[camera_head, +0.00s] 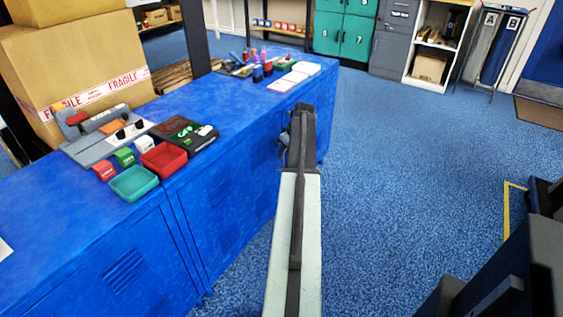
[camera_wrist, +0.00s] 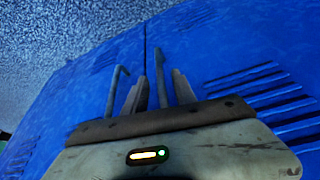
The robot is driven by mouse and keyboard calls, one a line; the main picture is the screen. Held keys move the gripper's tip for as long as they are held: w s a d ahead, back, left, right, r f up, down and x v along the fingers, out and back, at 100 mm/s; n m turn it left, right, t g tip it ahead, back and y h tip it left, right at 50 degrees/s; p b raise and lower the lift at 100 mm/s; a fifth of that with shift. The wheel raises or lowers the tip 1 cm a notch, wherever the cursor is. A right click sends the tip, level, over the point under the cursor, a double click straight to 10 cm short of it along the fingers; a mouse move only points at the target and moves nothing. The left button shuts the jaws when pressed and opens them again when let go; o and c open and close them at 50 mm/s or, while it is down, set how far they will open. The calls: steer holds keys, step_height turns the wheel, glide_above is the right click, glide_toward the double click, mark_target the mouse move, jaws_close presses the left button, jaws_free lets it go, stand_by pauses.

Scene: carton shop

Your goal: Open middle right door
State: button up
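A long blue cabinet (camera_head: 225,215) with vented doors runs along the left in the head view. In the wrist view, a dark seam parts a left door (camera_wrist: 85,85) from a right door (camera_wrist: 225,50). Both doors look shut. A bent grey handle (camera_wrist: 116,90) stands left of the seam, and a second grey handle (camera_wrist: 160,78) stands just right of it. My gripper (camera_wrist: 158,88) is open, its two fingers apart, with the right handle appearing between them. Contact cannot be told. In the head view my arm hides most of the gripper (camera_head: 296,125) beside the cabinet front.
The cabinet top holds a teal tray (camera_head: 134,182), a red tray (camera_head: 164,158), small bottles (camera_head: 262,68) and a large carton (camera_head: 85,60). Blue carpet (camera_head: 410,190) right of my arm is clear. Teal lockers (camera_head: 343,30) and a white shelf (camera_head: 433,60) stand at the back.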

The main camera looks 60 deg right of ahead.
steer(key=b+x, duration=0.1)
steer(key=x, duration=0.2)
steer(key=shift+w+f+b, duration=0.1)
steer(key=shift+f+b, duration=0.05)
steer(key=shift+b, duration=0.2)
jaws_close()
stand_by(1.0)
